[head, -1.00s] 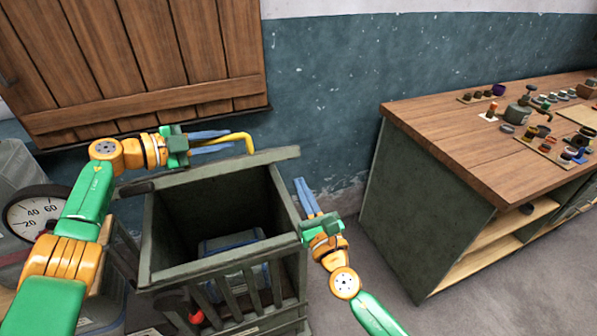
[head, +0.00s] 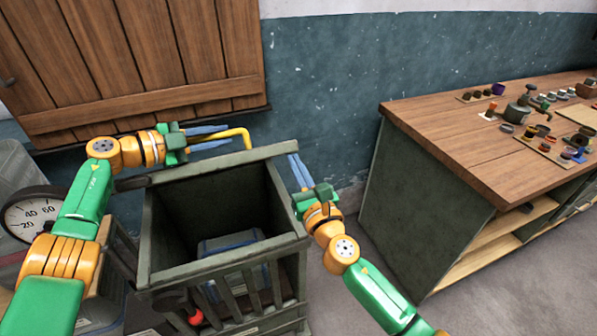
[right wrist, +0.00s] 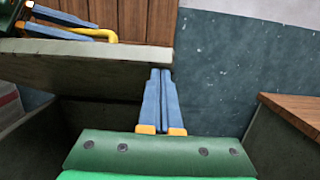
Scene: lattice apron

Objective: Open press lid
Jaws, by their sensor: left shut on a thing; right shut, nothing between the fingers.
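The press (head: 155,235) is a dark grey-green slatted box with an open top. Its lid (head: 265,155) stands raised along the back edge, seen nearly edge-on; it also shows as a broad slab in the right wrist view (right wrist: 90,65). A bent yellow handle (head: 242,133) sticks out behind the lid. My left gripper (head: 224,139) is shut on this handle, behind the lid. My right gripper (head: 293,158) is shut and empty, its blue fingertips (right wrist: 160,72) close to the lid's right end. I cannot tell whether they touch it.
A blue-grey box (head: 228,243) lies inside the press. A round gauge (head: 35,213) is at the left. A wooden shutter (head: 130,60) and teal wall (head: 340,90) stand behind. A workbench (head: 450,125) with small jars is at the right, with floor between.

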